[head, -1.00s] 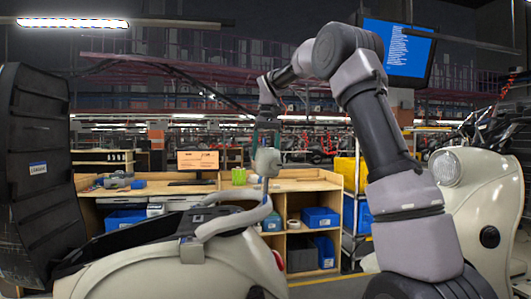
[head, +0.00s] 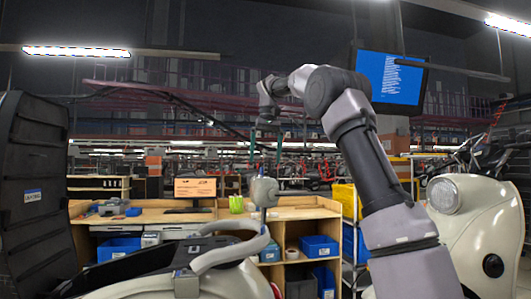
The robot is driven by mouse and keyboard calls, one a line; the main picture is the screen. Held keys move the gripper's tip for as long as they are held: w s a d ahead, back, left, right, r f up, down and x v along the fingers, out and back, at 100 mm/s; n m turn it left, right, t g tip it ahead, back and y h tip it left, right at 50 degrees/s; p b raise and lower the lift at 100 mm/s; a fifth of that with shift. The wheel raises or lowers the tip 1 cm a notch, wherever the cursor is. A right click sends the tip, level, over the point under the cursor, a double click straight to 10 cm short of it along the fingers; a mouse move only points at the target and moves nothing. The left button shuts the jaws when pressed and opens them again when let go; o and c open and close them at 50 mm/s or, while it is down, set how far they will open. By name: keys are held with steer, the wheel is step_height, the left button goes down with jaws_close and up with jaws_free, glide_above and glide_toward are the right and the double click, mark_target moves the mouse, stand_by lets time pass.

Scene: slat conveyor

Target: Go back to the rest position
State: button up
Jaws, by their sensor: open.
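My arm rises from the lower right of the head view, bends at the top and reaches left. My gripper (head: 266,146) hangs from its end with the fingers pointing down. The fingers are thin, dark green and apart, with nothing seen between them. The gripper is in the air above the grey rounded part (head: 264,192) that stands up from the scooter on the left. I cannot tell the exact gap between them.
Another cream scooter (head: 478,225) stands at the right. Behind is a wooden workbench (head: 310,213) with blue bins (head: 318,246) and a green cup (head: 236,204). A blue screen (head: 388,80) hangs behind my arm.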

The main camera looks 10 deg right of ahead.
steer(key=shift+r, duration=0.8)
steer(key=shift+s+d+r, duration=0.15)
steer(key=shift+s+d, duration=0.05)
steer(key=shift+s, duration=0.15)
steer(key=s+d+t, duration=0.2)
steer(key=s+d, duration=0.1)
steer(key=s, duration=0.6)
steer(key=s+d+f+m+t, duration=0.1)
steer(key=s+f+m+t, duration=0.1)
steer(key=s+f, duration=0.5)
steer(key=s+d+f+m+t+y, duration=0.1)
steer(key=s+f, duration=0.7)
steer(key=s, duration=0.8)
steer(key=shift+s+d+f+m+t, duration=0.2)
steer(key=shift+m+t, duration=0.4)
steer(key=shift+t, duration=0.5)
